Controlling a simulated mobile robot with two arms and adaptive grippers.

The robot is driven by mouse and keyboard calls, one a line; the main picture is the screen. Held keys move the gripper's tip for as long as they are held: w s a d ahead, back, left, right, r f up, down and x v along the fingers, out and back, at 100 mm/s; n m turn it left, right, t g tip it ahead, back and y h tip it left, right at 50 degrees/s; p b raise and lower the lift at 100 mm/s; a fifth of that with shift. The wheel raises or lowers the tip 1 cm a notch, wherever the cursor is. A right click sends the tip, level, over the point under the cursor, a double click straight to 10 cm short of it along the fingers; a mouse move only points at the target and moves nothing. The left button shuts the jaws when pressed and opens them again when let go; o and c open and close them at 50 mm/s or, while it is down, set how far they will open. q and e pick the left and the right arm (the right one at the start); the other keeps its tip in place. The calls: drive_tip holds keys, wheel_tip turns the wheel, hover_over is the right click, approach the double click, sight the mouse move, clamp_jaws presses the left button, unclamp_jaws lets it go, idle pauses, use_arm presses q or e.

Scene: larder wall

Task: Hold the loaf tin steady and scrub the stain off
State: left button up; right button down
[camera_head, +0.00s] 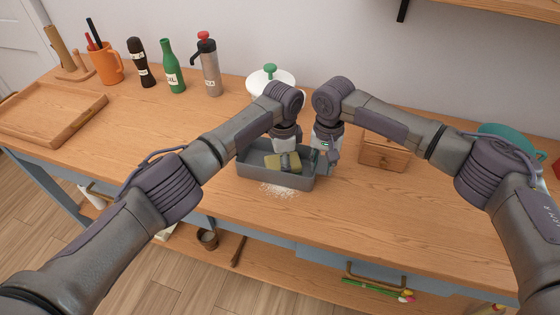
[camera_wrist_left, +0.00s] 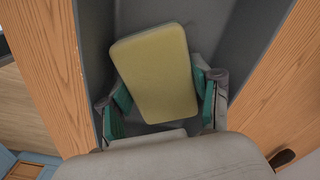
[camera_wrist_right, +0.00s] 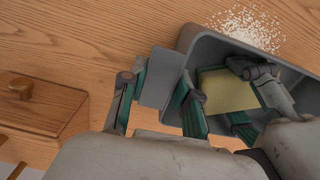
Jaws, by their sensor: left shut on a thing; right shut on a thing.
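The grey loaf tin (camera_head: 257,176) stands upright on the wooden counter, near the front edge. My left gripper (camera_head: 288,161) reaches down into the tin and is shut on a yellow-green sponge (camera_head: 270,162). In the left wrist view the sponge (camera_wrist_left: 155,72) sits between both fingers, low in the tin. My right gripper (camera_head: 326,150) is shut on the tin's right end; in the right wrist view a grey piece of the tin (camera_wrist_right: 157,80) lies between its fingers. I see no stain; the sponge and gripper hide part of the tin's floor.
White grains (camera_head: 279,189) lie scattered before the tin. A small wooden box (camera_head: 383,153) stands close to the right, and a white lidded pot (camera_head: 268,80) behind. Bottles, an orange mug (camera_head: 106,66) and a wooden tray (camera_head: 50,112) are at left. The counter left of the tin is clear.

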sight(271, 159)
use_arm(q)
drive_tip(key=shift+w+a, duration=0.2)
drive_tip(key=shift+a, duration=0.55)
drive_tip(key=shift+w+a, duration=0.2)
drive_tip(key=shift+a, duration=0.55)
drive_tip(key=shift+r, duration=4.1)
use_arm(e)
drive_tip(key=c, duration=0.8)
unclamp_jaws()
drive_tip(key=shift+o, duration=0.2)
wheel_tip(271, 159, up, 12)
drive_tip(key=shift+f, duration=0.1)
